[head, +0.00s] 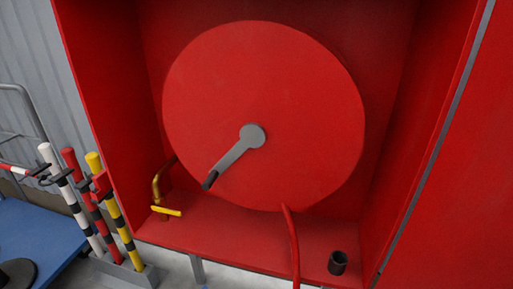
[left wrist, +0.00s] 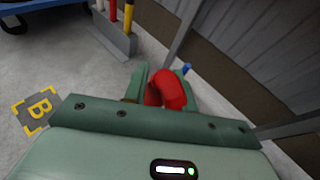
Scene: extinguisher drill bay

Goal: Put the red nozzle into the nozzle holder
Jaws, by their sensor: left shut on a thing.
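In the left wrist view my left gripper (left wrist: 160,80) is shut on the red nozzle (left wrist: 172,90), whose rounded red body shows between the green fingers. The fingers hide part of it. The gripper and nozzle do not show in the head view. A small dark cup, which looks like the nozzle holder (head: 338,263), stands upright on the cabinet floor at the lower right in the head view. No nozzle shows in it. My right gripper is in neither view.
The red cabinet holds a large hose reel (head: 290,100) with a grey crank (head: 236,155). A red hose (head: 293,245) hangs over the front edge left of the cup. A yellow-handled valve (head: 166,211) is at left. Striped posts (head: 115,215) stand outside the cabinet.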

